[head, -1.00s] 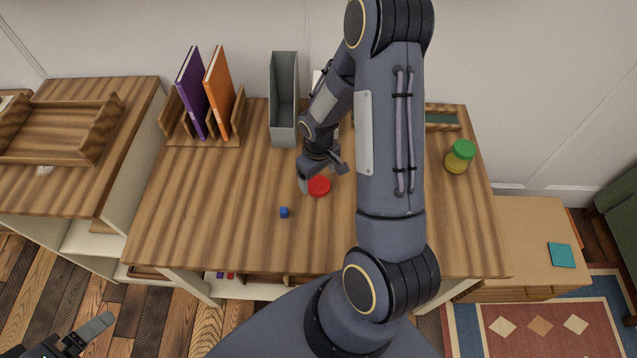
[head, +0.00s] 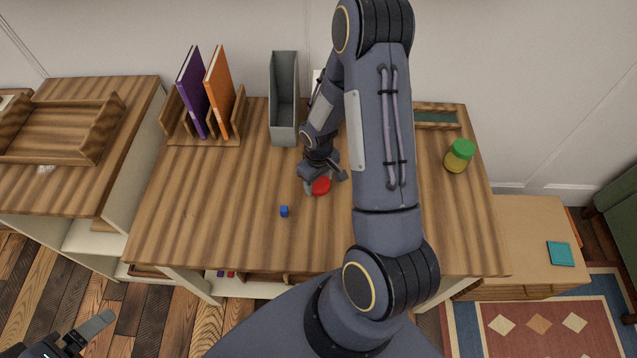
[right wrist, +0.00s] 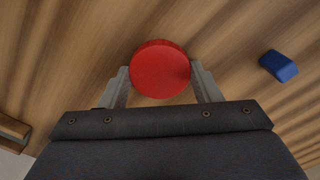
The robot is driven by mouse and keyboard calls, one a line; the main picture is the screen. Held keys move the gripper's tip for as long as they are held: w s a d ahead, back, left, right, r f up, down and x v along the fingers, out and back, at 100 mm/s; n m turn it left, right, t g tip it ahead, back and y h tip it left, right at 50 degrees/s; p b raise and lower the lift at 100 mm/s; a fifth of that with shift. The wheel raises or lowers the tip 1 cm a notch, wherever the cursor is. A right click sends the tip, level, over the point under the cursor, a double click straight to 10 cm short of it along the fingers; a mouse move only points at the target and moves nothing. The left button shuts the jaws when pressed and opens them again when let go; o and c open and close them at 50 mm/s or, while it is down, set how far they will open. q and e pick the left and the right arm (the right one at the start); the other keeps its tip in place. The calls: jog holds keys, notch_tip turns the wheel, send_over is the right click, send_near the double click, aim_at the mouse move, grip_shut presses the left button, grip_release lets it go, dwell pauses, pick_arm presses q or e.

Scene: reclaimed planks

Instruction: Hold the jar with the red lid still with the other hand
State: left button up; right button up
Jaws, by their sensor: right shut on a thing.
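The jar's red lid (head: 321,186) shows on the desk in the head view, partly covered by my right gripper (head: 325,184). In the right wrist view the round red lid (right wrist: 160,69) sits between the two fingers of my right gripper (right wrist: 162,82), which is shut on the jar. The jar's body is hidden under the lid. My left gripper (head: 88,335) shows only in part at the lower left of the head view, low over the floor and far from the jar. Whether it is open or shut does not show.
A small blue block (head: 284,211) lies left of and nearer than the jar; it also shows in the right wrist view (right wrist: 278,66). A grey bin (head: 284,110) and a book rack (head: 190,132) stand behind. The desk's front left is clear.

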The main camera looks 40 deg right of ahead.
aim_at(318, 183)
jog(key=shift+r, duration=0.4)
notch_tip(318, 183, up, 3)
jog(key=shift+f, duration=0.2)
jog(key=s+a+r+b, duration=0.2)
jog(key=s+a+r, duration=0.2)
jog(key=s+r, duration=0.5)
jog(key=s, duration=0.4)
jog(key=shift+s+r, duration=0.25)
jog(key=shift+r, duration=0.1)
jog(key=w+a+f, duration=0.1)
jog(key=w+a, duration=0.2)
jog(key=w, duration=0.3)
jog(key=w+a+f, duration=0.1)
jog(key=w+a, duration=0.2)
jog(key=w, duration=0.3)
jog(key=w+a+f+m, duration=0.1)
jog(key=w+a+f, duration=0.1)
jog(key=w, duration=0.5)
jog(key=shift+a, duration=0.4)
